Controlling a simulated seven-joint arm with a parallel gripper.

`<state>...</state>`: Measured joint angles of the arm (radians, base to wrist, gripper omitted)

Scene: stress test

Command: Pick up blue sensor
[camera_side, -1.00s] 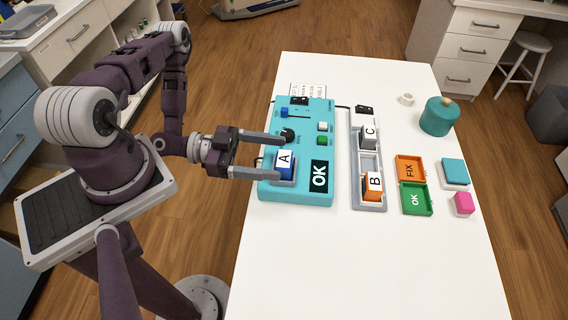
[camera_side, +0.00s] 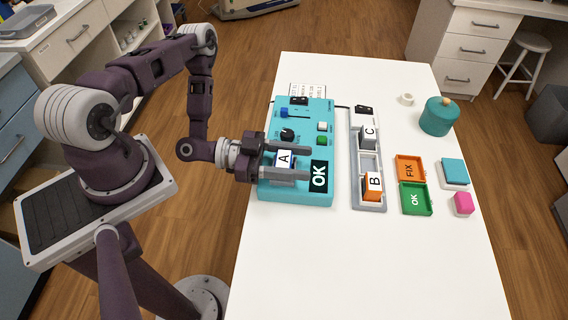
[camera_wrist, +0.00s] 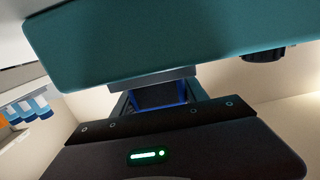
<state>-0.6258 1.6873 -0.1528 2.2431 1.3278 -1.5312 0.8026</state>
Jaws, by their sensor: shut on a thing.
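The blue sensor (camera_side: 284,160), a block with a white top lettered A, is at the lower left of the teal test panel (camera_side: 300,197) in the side view. My gripper (camera_side: 306,163) is shut on the sensor, with one finger on each side of it. The fingers hide much of its sides. In the wrist view the sensor (camera_wrist: 158,95) shows as a dark blue block between the fingers, under the teal panel edge. I cannot tell whether the sensor is still seated in the panel.
Right of the panel, a grey rack (camera_side: 369,206) holds a grey block C (camera_side: 368,137) and an orange block B (camera_side: 373,186). Farther right are an orange FIX tray (camera_side: 425,171), a green OK tray (camera_side: 430,201) and a teal pot (camera_side: 438,118). The table's front is clear.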

